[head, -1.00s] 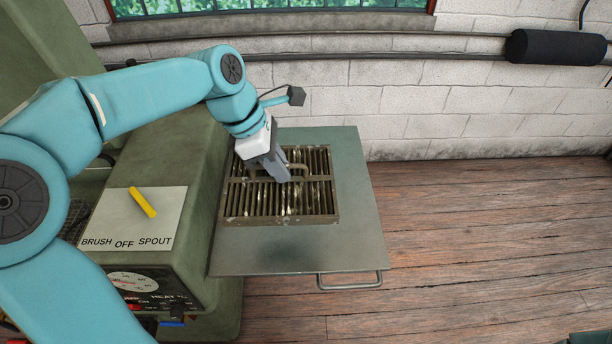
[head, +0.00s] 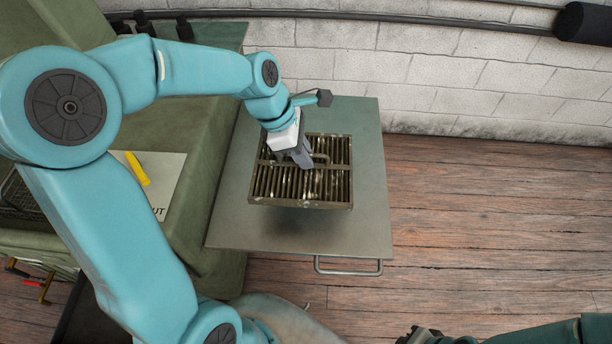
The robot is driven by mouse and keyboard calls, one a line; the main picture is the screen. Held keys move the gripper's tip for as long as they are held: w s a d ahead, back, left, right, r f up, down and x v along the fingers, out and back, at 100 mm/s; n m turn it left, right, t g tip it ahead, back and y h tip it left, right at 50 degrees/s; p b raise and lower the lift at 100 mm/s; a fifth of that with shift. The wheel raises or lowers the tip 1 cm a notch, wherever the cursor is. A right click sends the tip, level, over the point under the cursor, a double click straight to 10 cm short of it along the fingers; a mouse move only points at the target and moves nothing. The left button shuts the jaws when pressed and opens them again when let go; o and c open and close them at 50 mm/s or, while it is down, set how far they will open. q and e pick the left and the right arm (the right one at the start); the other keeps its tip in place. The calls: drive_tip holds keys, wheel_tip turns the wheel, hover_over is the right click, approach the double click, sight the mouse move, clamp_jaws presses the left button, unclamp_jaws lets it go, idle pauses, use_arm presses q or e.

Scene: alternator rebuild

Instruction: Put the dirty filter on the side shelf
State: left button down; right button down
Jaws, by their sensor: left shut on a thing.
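The dirty filter (head: 272,186), a brown, grimy rectangular grille with slats and a loop handle, is over the grey side shelf (head: 355,232). My left gripper (head: 303,160) is shut on the filter's handle from above. A soft shadow lies on the shelf just below the filter's near edge, so the filter looks slightly above the surface. The filter looks about level, and its whole outline lies within the shelf's edges.
The green machine (head: 200,150) stands left of the shelf, with a yellow lever (head: 138,168) on its panel. A metal handle (head: 348,267) sticks out from the shelf's near edge. A brick wall (head: 440,70) is behind. Wooden floor (head: 480,215) is open at right.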

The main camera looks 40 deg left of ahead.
sight(299, 167)
use_arm(q)
drive_tip(key=f, duration=0.5)
drive_tip(key=shift+s, duration=0.35)
wheel_tip(299, 167, down, 4)
drive_tip(key=shift+w+d+f, duration=0.1)
drive_tip(key=shift+w+f, duration=0.05)
drive_tip(key=shift+f, duration=0.25)
drive_tip(key=c, duration=1.1)
unclamp_jaws()
drive_tip(key=shift+f+b, duration=0.1)
drive_tip(key=shift+b, duration=0.2)
